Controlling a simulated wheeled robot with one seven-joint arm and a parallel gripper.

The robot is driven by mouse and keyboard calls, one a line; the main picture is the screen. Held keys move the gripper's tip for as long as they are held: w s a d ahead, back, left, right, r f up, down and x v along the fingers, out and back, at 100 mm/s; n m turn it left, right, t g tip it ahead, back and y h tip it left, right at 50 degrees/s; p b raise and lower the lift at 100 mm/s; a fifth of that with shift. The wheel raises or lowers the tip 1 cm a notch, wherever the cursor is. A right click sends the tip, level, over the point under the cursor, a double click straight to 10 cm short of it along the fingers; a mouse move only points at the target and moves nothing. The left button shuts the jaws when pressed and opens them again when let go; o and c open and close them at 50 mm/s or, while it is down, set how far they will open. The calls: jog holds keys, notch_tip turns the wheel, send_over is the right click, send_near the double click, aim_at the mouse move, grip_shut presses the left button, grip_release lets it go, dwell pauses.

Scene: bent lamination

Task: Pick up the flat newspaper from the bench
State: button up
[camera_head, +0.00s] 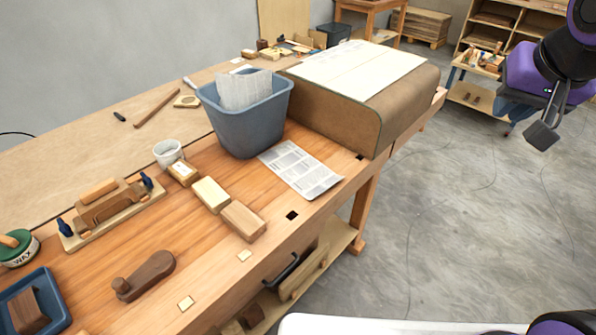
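A flat newspaper sheet (300,169) lies on the wooden workbench (195,262), close to its front edge. Its upper left side is right beside the blue-grey bin (246,120), and its right corner is near the bench edge. Another piece of newspaper (243,89) stands up inside the bin. My gripper (541,134) hangs in the air at the upper right, over the floor, well away from the newspaper. Its fingers look small and dark, and I cannot tell whether they are apart. Nothing is visibly held.
A large curved brown form (340,118) with a pale sheet on top stands behind the newspaper. Wood blocks (243,221), a white cup (168,153) and a wooden plane (143,275) lie to the left. A shelf unit (503,40) stands at the back right. The floor in front is clear.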

jog(key=w+a+f+m, duration=0.1)
jog(key=w+a+f, duration=0.3)
jog(key=w+f, duration=0.25)
jog(key=m+g+y, duration=0.1)
jog(key=m+y, duration=0.4)
send_over(332, 192)
jog(key=s+d, duration=0.2)
jog(key=s, duration=0.1)
notch_tip(332, 192, down, 24)
jog(key=shift+w+d+x, duration=0.15)
jog(key=shift+x, duration=1.45)
jog(key=shift+w+d+x, duration=0.1)
jog(key=shift+w+x, duration=0.05)
jog(key=shift+x, duration=1.45)
grip_shut()
jog(key=shift+r, duration=0.1)
